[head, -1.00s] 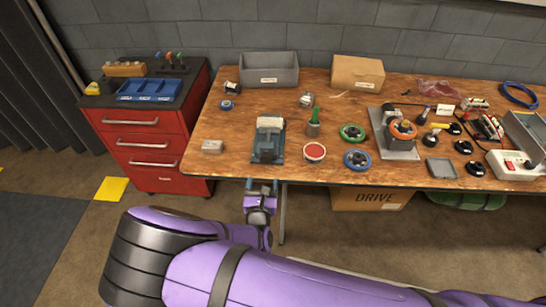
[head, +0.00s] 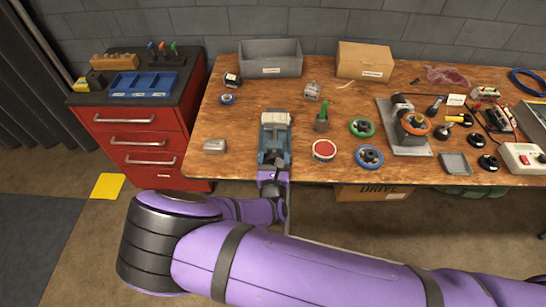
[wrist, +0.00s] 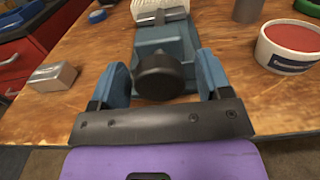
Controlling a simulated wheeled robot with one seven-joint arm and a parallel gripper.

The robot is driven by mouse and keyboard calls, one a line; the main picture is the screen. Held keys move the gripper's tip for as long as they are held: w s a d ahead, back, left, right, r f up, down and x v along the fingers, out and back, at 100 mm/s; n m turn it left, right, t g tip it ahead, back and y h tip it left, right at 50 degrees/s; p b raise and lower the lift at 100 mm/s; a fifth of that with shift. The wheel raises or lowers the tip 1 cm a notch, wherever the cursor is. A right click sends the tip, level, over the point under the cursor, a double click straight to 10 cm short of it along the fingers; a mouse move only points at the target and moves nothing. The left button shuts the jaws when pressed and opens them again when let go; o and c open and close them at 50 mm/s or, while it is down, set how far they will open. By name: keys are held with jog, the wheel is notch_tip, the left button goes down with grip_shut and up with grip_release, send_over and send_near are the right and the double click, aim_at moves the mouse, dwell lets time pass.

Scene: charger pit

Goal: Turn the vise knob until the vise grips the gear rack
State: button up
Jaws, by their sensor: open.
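The blue vise (head: 274,140) stands at the front edge of the wooden workbench, left of the middle. In the wrist view its blue body (wrist: 163,44) runs away from me, with the round black vise knob (wrist: 160,77) facing me. A light ribbed piece, likely the gear rack (wrist: 155,12), sits at the top of the vise; its contact with the jaws is unclear. My gripper (wrist: 163,82) is open, with one blue finger on each side of the knob and visible gaps. In the head view my gripper (head: 273,177) is at the bench edge before the vise, partly hidden.
A metal block (head: 215,146) lies left of the vise. A red-topped tub (head: 324,150) and a green-handled tool in a cup (head: 321,121) stand to its right. A grey bin (head: 270,58) is behind. The red drawer cabinet (head: 140,138) stands left of the bench.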

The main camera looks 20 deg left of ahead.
jog(key=c, duration=0.9)
jog(key=shift+m, duration=0.3)
jog(key=m, duration=0.9)
jog(key=shift+m, duration=0.4)
jog(key=shift+a+m, duration=0.1)
jog(key=shift+m, duration=1.8)
